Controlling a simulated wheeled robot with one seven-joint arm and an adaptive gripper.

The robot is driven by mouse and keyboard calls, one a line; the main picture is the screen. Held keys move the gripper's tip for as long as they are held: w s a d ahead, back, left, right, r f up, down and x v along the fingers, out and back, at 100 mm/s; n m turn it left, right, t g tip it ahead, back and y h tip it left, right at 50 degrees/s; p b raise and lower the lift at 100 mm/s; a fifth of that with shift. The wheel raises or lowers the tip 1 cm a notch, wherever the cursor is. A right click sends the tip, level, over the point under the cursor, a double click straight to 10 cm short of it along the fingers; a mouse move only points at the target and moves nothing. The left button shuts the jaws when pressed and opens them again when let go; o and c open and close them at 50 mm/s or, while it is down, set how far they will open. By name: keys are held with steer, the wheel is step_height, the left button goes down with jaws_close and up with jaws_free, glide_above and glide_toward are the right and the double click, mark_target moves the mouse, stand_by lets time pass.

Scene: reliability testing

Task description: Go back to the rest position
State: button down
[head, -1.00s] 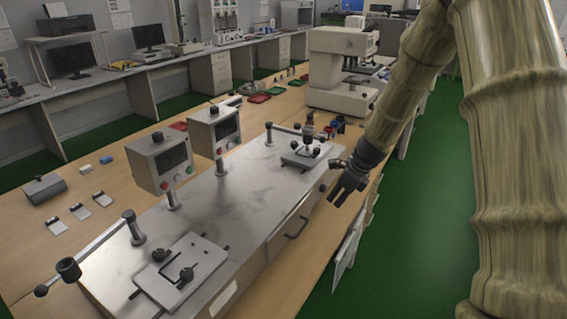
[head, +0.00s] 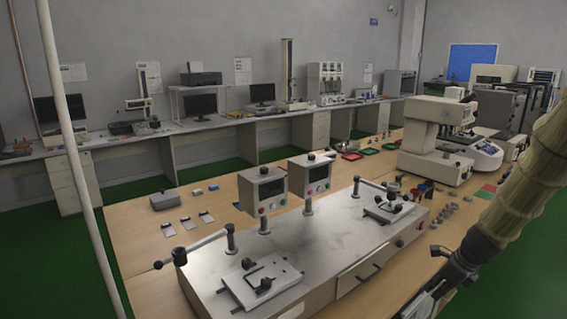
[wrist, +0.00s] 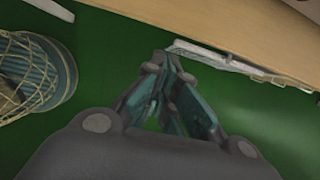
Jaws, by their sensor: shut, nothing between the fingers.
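My gripper (wrist: 165,70) shows in the wrist view with its fingers together over the green floor (wrist: 250,115), holding nothing. In the head view my arm comes in at the right edge, and the gripper is at the lower right, in front of the table's near edge and partly cut off by the bottom of the frame. It is apart from the grey metal test bench (head: 335,225) on the table.
The wooden table (head: 130,235) carries two control boxes (head: 262,188), a large beige machine (head: 430,140) and several small parts. In the wrist view the table edge (wrist: 215,28) runs along the top, with a white panel (wrist: 215,55) beside it. A pale pole stands at left in the head view.

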steer(key=s+a+f+n+g+h, duration=0.2)
steer(key=s+a+f+n, duration=0.2)
steer(key=s+f+n, duration=0.5)
steer(key=s+a+f+n+g+h, duration=0.1)
steer(key=s+a+f+n, duration=0.2)
steer(key=s+f, duration=0.65)
steer(key=s+a+f+n, duration=0.6)
steer(key=s+n, duration=0.1)
steer(key=s, duration=0.3)
steer(key=s+a+f+n, duration=0.6)
steer(key=s+a+n, duration=0.1)
steer(key=s, duration=0.4)
steer(key=shift+s+f+n, duration=0.15)
steer(key=shift+f+n, duration=0.1)
steer(key=shift+n, duration=0.55)
